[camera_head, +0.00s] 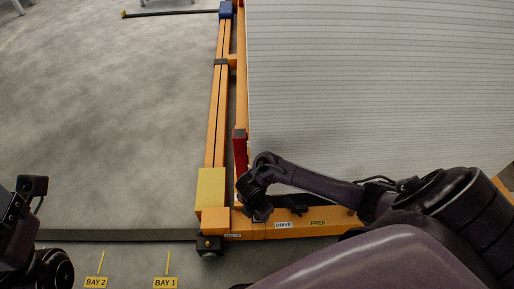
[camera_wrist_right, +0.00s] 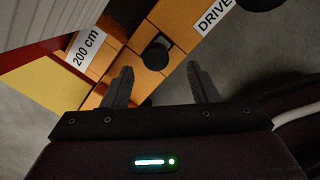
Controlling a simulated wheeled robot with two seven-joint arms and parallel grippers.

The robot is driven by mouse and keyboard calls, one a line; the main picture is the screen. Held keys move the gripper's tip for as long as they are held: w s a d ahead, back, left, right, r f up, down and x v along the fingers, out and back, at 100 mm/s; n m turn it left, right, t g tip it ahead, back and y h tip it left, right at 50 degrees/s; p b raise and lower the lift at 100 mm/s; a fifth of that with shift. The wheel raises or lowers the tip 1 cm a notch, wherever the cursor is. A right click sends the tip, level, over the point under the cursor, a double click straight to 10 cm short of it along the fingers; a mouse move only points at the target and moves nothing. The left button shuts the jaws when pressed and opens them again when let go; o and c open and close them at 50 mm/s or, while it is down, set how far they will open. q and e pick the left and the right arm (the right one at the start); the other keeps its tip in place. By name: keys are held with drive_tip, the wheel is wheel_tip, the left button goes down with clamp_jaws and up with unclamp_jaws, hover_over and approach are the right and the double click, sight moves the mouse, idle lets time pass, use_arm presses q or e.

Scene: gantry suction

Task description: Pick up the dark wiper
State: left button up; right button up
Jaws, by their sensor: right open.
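My right gripper (camera_wrist_right: 160,70) is open, its two dark fingers apart with nothing held between them. In the head view, the right gripper (camera_head: 257,205) hangs over the near corner of an orange frame, partly hidden by my wrist. A black round-topped part (camera_wrist_right: 155,54) sits on the orange beam beyond the fingertips, between them in the picture and apart from them. I cannot tell whether it is the dark wiper; no thing is clearly recognisable as a wiper. Dark parts of my left arm show at the lower left of the head view, but no left fingers show.
The orange frame (camera_head: 212,130) runs away from me beside a large white ribbed panel (camera_head: 380,90). A yellow block (camera_head: 210,188) and red post (camera_head: 240,155) stand near the corner. A dark handle (camera_head: 293,203) is by the DRIVE label (camera_head: 283,225).

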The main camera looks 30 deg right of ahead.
drive_tip(key=f+b, duration=0.2)
drive_tip(key=f, duration=0.1)
drive_tip(key=d+f+b, duration=0.1)
drive_tip(key=shift+w+f+b, duration=0.3)
drive_tip(key=shift+w+f, duration=0.05)
drive_tip(key=shift+f, duration=0.05)
clamp_jaws()
